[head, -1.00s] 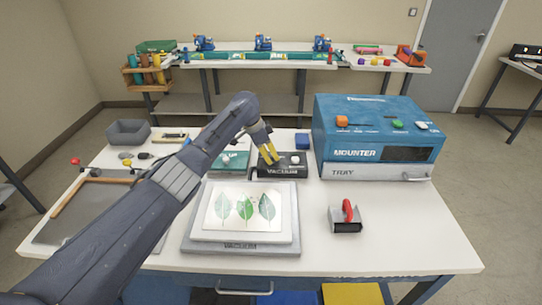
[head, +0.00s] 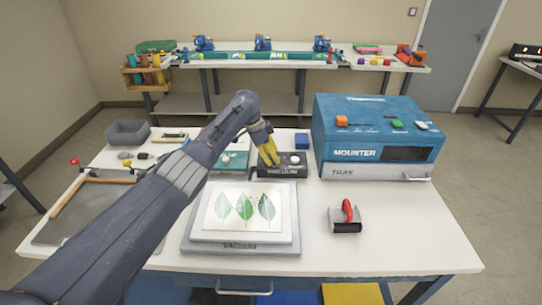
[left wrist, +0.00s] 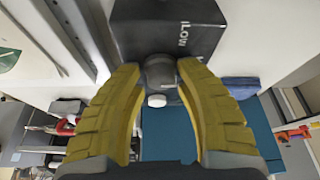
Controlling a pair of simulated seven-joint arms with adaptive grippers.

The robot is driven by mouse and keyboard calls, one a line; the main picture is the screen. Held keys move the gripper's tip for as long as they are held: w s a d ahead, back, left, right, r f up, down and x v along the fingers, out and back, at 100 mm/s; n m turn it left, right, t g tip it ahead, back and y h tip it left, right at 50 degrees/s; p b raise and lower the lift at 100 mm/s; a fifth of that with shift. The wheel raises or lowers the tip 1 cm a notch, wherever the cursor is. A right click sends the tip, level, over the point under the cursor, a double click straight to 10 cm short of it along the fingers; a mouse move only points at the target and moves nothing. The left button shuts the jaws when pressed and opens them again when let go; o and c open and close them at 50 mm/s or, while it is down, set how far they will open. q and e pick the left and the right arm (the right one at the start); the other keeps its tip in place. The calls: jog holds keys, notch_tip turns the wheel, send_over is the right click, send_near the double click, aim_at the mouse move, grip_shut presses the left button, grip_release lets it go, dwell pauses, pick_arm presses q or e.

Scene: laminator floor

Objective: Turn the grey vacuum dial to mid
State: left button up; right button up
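The grey vacuum dial (left wrist: 160,72) sits on a black vacuum box (left wrist: 172,28) with "LOW" lettering beside it. In the left wrist view the yellow fingers of my left gripper (left wrist: 160,68) stand on both sides of the dial and appear to touch it. In the head view my left gripper (head: 267,158) points down onto the left part of the black box (head: 292,172) and hides the dial. A white round knob (head: 295,158) on the box stays visible right of the fingers; it also shows in the left wrist view (left wrist: 156,101). My right gripper is not in view.
A blue block (head: 302,141) stands behind the box, and the blue mounter (head: 350,130) to its right. A framed leaf print (head: 242,212) lies in front. A teal box (head: 236,164) is to the left. A red-handled roller (head: 346,218) stands on clear tabletop at right.

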pick_arm(q)
jog(key=shift+o, duration=1.4)
jog(key=shift+a, duration=0.1)
jog(key=shift+r, duration=0.15)
jog(key=v, duration=1.1)
jog(key=shift+a+r, duration=0.15)
jog(key=shift+r, duration=0.25)
